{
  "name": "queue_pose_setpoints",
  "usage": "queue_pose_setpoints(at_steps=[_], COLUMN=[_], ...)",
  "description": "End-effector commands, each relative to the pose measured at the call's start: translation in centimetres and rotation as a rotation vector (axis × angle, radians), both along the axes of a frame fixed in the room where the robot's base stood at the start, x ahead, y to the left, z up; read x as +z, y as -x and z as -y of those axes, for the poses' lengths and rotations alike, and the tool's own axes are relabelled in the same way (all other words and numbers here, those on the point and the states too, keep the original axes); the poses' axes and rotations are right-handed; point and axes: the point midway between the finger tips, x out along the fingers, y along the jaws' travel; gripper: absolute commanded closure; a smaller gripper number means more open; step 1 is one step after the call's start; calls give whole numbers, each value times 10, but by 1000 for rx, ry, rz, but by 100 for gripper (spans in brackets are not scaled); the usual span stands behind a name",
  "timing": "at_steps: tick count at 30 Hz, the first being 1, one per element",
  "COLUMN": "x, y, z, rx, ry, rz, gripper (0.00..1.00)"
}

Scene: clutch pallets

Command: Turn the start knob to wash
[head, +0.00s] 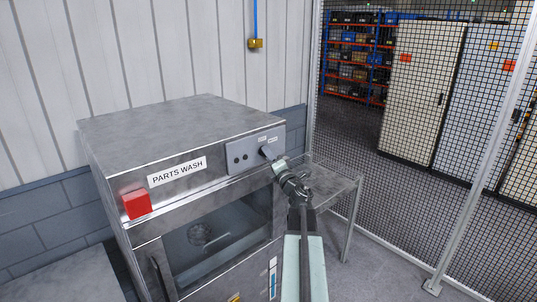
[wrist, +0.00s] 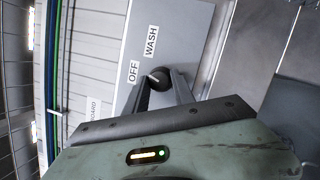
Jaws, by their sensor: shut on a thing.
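The parts washer is a grey metal box with a "PARTS WASH" label (head: 178,172) on its front. Its dark round start knob (head: 265,152) sits on a light panel at the upper right of the front. In the wrist view the knob (wrist: 160,76) lies between my two fingertips, near the OFF (wrist: 133,72) and WASH (wrist: 151,41) labels. A short white mark on the knob lies on its side toward OFF. My gripper (head: 274,160) reaches the panel from the right and is shut on the knob; it also fills the lower wrist view (wrist: 162,88).
A red block-shaped part (head: 137,204) sticks out at the washer's front left. The washer's glass door (head: 215,238) is below the panel. A metal side table (head: 325,184) stands to the right, before a mesh fence (head: 400,200).

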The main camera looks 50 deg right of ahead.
Motion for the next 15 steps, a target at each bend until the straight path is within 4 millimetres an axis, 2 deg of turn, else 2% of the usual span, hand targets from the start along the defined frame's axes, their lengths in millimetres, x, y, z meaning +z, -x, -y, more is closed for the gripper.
queue_pose_setpoints(at_steps=[1,15], x=[6,8], y=[0,-1], z=[-1,-1], rx=[2,1], ry=[-45,-464], rz=[7,38], gripper=[100,100])
